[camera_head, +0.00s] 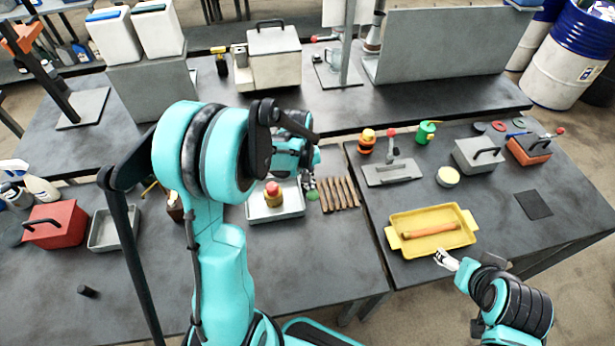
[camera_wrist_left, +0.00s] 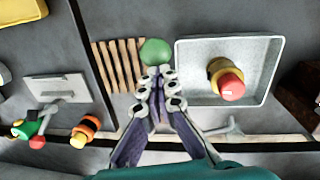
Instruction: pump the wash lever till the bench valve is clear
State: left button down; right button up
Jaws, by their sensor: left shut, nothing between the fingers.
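My left gripper (camera_wrist_left: 160,76) is shut and empty, pointing down at the bench. A round green knob (camera_wrist_left: 155,52) shows right at its fingertips; I cannot tell whether they touch, and no lever arm shows under it. The knob is partly visible in the head view (camera_head: 312,196). To its right in the wrist view, a pale tray (camera_wrist_left: 270,60) holds a yellow piece with a red top (camera_wrist_left: 227,80), perhaps the bench valve. It also shows in the head view (camera_head: 272,192). My right gripper (camera_head: 446,260) is beside the yellow tray's near edge; its opening is unclear.
Wooden slats (camera_head: 338,193) lie beside the green knob. A grey plate with a red-knobbed lever (camera_head: 392,172) stands on the right bench, near an orange-and-black piece (camera_head: 367,142). The yellow tray (camera_head: 398,242) holds a wooden roller. A red box (camera_head: 55,224) is at left.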

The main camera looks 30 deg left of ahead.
aim_at(310, 193)
pick_arm(q)
jog(key=f+t+b, duration=0.1)
jog(key=s+d+f+y+b, duration=0.1)
jog(key=f+t+y+b, duration=0.1)
jog(key=shift+s+d+f+t+b, duration=0.15)
jog(key=shift+s+f+t+b, duration=0.05)
jog(key=shift+s+t+b, duration=0.15)
jog(key=shift+s+d+f+b, duration=0.1)
jog(key=shift+f+b, duration=0.45)
jog(key=shift+b, duration=0.05)
jog(key=shift+s, duration=0.15)
jog(key=r+p, duration=0.1)
jog(key=a+r+p, duration=0.1)
jog(key=r, duration=0.1)
jog(key=r+p, duration=0.1)
jog(key=r, duration=0.1)
jog(key=shift+w+a+r, duration=0.1)
jog(key=shift+w+a, duration=0.1)
jog(key=shift+w, duration=0.15)
jog(key=p+v, duration=0.2)
jog(key=v, duration=0.6)
jog(key=shift+s+d, duration=0.3)
jog(key=shift+s, duration=0.1)
